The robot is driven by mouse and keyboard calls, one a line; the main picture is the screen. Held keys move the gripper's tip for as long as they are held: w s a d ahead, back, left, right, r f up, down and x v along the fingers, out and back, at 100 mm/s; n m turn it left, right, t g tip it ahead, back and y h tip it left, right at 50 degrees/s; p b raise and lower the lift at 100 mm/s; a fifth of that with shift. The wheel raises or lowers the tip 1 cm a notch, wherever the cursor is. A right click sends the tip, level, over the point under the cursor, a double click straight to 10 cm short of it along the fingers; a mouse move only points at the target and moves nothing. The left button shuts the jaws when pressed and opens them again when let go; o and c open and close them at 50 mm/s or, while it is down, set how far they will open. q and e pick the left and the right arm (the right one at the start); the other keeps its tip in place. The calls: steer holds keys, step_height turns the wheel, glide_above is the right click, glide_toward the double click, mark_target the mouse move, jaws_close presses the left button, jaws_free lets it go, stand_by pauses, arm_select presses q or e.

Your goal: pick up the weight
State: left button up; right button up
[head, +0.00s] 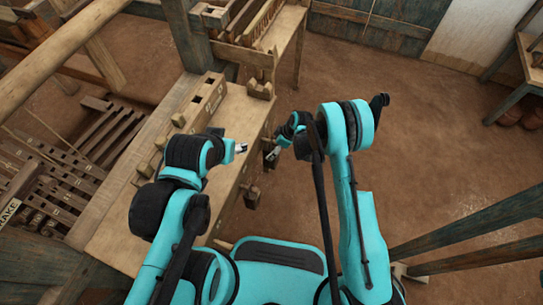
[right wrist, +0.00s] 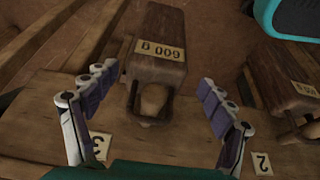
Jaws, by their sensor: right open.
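In the right wrist view, a dark brown wooden weight (right wrist: 160,38) with an upside-down "600 g" label hangs at the edge of a wooden board, by the tag "3". A rounded wooden peg shows at its looped end. My right gripper (right wrist: 150,105) is open, with one finger on each side of that end and a visible gap to both. A second labelled weight (right wrist: 288,75) is at the right, by the tag "2". In the head view, my right gripper (head: 273,154) is beside the bench edge, near a hanging weight (head: 252,196). My left gripper (head: 241,148) is over the bench; its jaws are too small to read.
The long wooden bench (head: 130,222) carries a slotted block (head: 208,98). Loom treadles (head: 105,135) lie in the pit at the left. Bare brown floor (head: 430,150) is open at the right, with slanting wooden posts (head: 470,230) at the lower right.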

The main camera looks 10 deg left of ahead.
steer(key=x, duration=0.1)
steer(key=b+x, duration=0.2)
steer(key=x, duration=0.1)
steer(key=shift+w+d+f, duration=0.15)
steer(key=shift+w+d, duration=0.1)
steer(key=shift+a+f, duration=0.2)
steer(key=shift+f, duration=0.15)
steer(key=shift+r, duration=0.1)
steer(key=shift+c, duration=0.9)
steer(key=c, duration=1.7)
steer(key=shift+r, duration=0.15)
